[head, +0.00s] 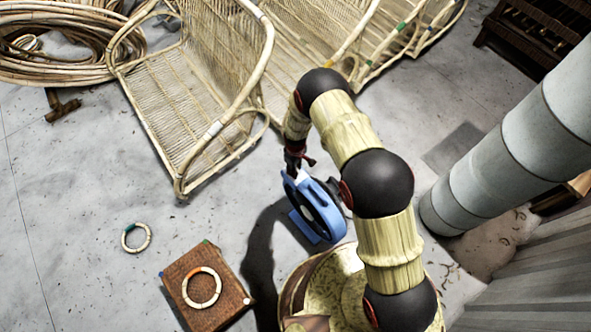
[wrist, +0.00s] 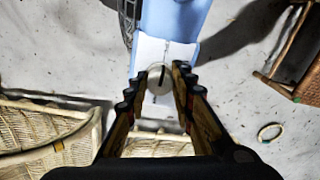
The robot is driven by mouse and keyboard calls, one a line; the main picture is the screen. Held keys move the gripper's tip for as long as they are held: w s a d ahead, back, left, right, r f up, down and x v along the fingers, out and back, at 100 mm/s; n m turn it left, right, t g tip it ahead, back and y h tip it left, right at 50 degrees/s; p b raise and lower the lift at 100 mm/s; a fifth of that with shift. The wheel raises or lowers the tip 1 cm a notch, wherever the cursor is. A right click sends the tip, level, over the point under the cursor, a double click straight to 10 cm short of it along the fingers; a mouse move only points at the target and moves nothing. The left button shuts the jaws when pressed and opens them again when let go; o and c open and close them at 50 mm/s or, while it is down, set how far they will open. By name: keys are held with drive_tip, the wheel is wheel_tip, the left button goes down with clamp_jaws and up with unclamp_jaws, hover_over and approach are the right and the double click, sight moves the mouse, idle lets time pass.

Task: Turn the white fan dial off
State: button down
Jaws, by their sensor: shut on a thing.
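The blue fan (head: 322,215) stands on the floor below my arm in the head view. In the wrist view its blue body (wrist: 176,14) is at the top, with a white panel (wrist: 152,52) below. The round white dial (wrist: 154,88) with a dark mark sits at the near end of this panel. My gripper (wrist: 160,81) is closed around the dial, with one finger on each side of it. In the head view my gripper (head: 298,168) is at the top of the fan, and the dial is hard to make out there.
Rattan chair frames (head: 195,95) stand behind and left of the fan. A brown woven box (head: 230,289) with a ring (head: 202,272) on it is at the lower left, and another ring (head: 123,241) lies on the floor. A grey pipe (head: 515,140) is at right.

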idle(0.5)
drive_tip(key=c, duration=1.5)
unclamp_jaws()
wheel_tip(320, 180, up, 12)
